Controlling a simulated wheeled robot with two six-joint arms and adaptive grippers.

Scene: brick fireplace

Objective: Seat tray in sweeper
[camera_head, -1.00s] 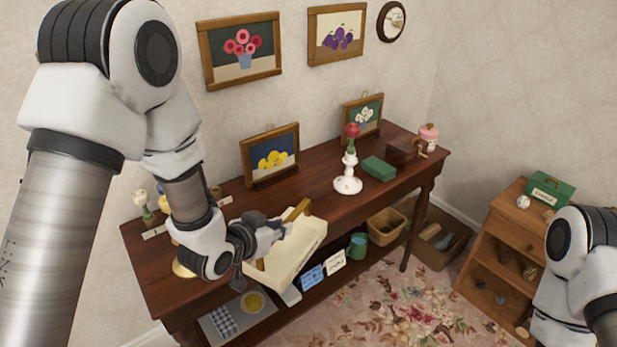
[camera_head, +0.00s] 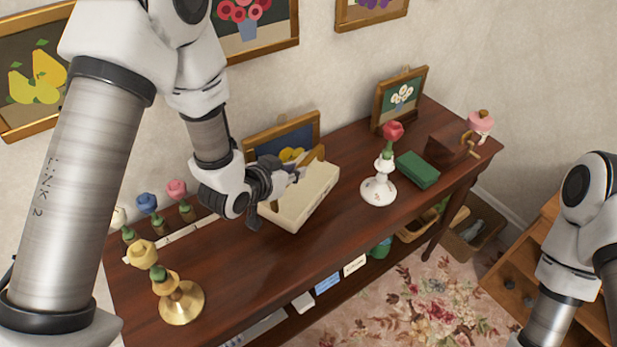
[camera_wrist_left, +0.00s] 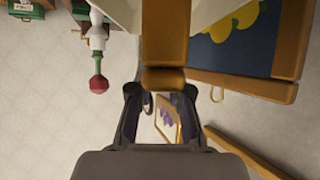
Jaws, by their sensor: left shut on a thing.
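A cream, box-like tray (camera_head: 306,204) with a wooden handle (camera_head: 315,154) is at the back of the dark wooden table, in front of the pear picture. I cannot tell whether it touches the tabletop. My left gripper (camera_head: 292,174) is shut on the tray's wooden handle. In the left wrist view the handle (camera_wrist_left: 164,40) runs up from between the fingers (camera_wrist_left: 160,105), with cream tray walls on both sides. I cannot make out a sweeper in these views. My right arm shows at the right edge; its gripper is outside the picture.
A white candlestick (camera_head: 378,188) with a red rose and a green box (camera_head: 417,169) stand right of the tray. A brass candlestick (camera_head: 181,302) stands front left. Several small flower pieces line the back left. The table's middle front (camera_head: 250,275) is clear.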

